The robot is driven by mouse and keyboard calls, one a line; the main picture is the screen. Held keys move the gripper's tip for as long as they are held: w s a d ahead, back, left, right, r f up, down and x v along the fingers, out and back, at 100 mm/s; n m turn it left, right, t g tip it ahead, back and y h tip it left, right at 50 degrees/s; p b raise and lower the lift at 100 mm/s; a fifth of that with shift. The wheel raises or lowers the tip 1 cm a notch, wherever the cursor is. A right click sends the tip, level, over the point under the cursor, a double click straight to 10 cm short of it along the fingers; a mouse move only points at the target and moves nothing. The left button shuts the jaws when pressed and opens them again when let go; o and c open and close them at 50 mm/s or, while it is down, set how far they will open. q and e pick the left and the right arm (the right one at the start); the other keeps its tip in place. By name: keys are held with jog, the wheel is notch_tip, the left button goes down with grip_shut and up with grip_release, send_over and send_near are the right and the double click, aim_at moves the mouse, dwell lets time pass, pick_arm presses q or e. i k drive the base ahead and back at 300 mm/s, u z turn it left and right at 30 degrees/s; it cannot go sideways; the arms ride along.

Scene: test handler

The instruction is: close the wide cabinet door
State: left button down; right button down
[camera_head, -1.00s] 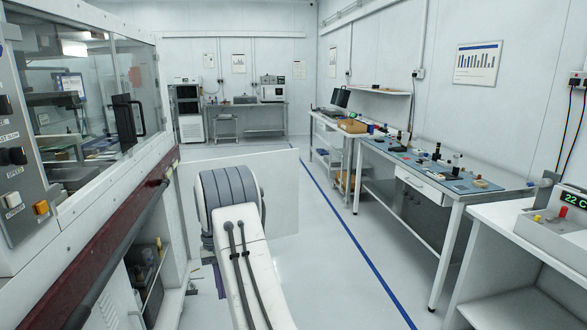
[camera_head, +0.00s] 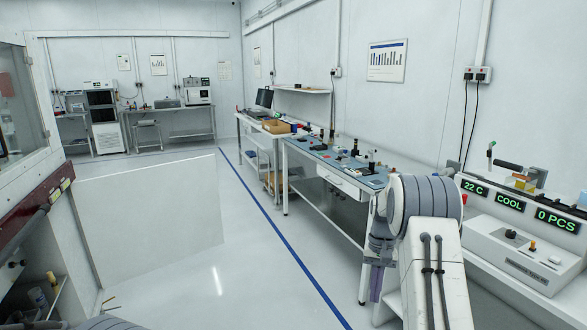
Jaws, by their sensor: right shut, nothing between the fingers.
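The wide cabinet door (camera_head: 150,222) is a plain white panel standing open. It juts out from the low cabinet (camera_head: 70,240) under the machine at the left, over the floor. The dark cabinet inside shows at the lower left. My right arm comes up from the bottom right. My right gripper (camera_head: 376,284) hangs below its grey wrist, shut and empty, well to the right of the door and apart from it. My left gripper does not show.
A workbench (camera_head: 318,150) with small parts runs along the right wall. A bench unit with green displays (camera_head: 508,203) stands at the near right, close to my right arm. Pale floor (camera_head: 240,265) with a blue line lies clear between door and benches.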

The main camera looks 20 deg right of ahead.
aim_at(138, 223)
jog(key=z, duration=0.4)
jog(key=i, duration=4.8)
jog(key=u, duration=2.25)
